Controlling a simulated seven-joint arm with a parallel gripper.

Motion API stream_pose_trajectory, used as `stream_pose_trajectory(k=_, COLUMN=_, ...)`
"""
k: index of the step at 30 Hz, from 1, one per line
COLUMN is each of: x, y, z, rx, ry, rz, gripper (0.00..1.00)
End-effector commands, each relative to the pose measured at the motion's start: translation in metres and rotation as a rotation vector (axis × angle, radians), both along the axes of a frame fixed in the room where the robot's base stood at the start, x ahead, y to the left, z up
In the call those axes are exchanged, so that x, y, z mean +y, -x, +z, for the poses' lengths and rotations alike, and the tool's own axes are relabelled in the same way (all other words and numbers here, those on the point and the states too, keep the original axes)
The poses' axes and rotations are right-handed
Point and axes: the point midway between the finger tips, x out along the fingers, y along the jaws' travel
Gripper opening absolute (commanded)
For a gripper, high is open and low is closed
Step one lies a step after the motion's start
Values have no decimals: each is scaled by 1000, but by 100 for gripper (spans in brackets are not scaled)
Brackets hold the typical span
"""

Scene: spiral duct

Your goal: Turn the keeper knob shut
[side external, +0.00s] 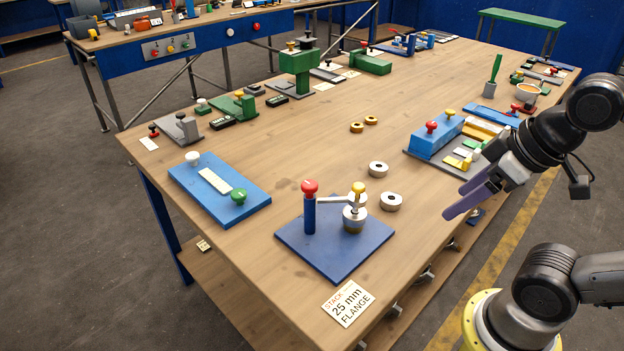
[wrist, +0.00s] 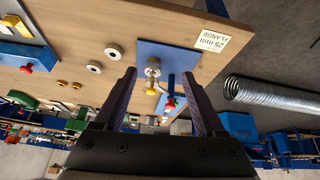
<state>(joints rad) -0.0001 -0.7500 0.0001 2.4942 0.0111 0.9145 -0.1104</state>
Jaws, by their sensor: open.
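A blue base plate (side external: 335,258) lies near the table's front corner. On it stands a blue post topped by a red knob (side external: 310,187). A pale bar runs from the post toward a silver stack of rings (side external: 354,222) topped by a yellow knob (side external: 358,187). I cannot tell which knob is the keeper knob. The wrist view shows the same red knob (wrist: 170,104) and yellow knob (wrist: 150,91) between the fingers in the picture. My gripper (side external: 455,203) is open and empty, above the table's right edge, well apart from the fixture; its fingers show in the wrist view (wrist: 159,74).
Two loose silver rings (side external: 391,201) lie behind the plate. A card (side external: 348,303) reading "STACK 25 mm FLANGE" lies in front. A blue block fixture (side external: 437,137) sits behind, and a blue plate with white and green knobs (side external: 220,191) to the left. Bare wood lies between.

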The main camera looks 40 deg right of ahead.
Motion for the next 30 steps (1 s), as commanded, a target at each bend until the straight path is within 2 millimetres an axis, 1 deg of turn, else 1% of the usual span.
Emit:
stream_pose_trajectory(k=2, x=4, y=-5, z=13, rx=-18, ry=21, rz=76, gripper=72)
stream_pose_trajectory(k=5, x=11, y=-20, z=32, rx=-25, ry=50, rz=195, gripper=72)
stream_pose_trajectory(k=8, x=18, y=-42, z=53, rx=-23, ry=69, rz=315, gripper=72)
stream_pose_trajectory(k=11, x=25, y=-67, z=70, rx=-18, ry=84, rz=425, gripper=72)
stream_pose_trajectory(k=14, x=31, y=-99, z=84, rx=-10, ry=88, rz=529, gripper=72)
stream_pose_trajectory(k=16, x=35, y=-124, z=90, rx=-5, ry=87, rz=596, gripper=72)
stream_pose_trajectory(k=18, x=37, y=-150, z=93, rx=4, ry=78, rz=654, gripper=72)
stream_pose_trajectory(k=21, x=39, y=-183, z=91, rx=19, ry=59, rz=702, gripper=72)
stream_pose_trajectory(k=24, x=38, y=-208, z=82, rx=42, ry=32, rz=704, gripper=72)
stream_pose_trajectory(k=27, x=36, y=-222, z=71, rx=68, ry=14, rz=696, gripper=72)
stream_pose_trajectory(k=30, x=34, y=-226, z=60, rx=93, ry=3, rz=692, gripper=72)
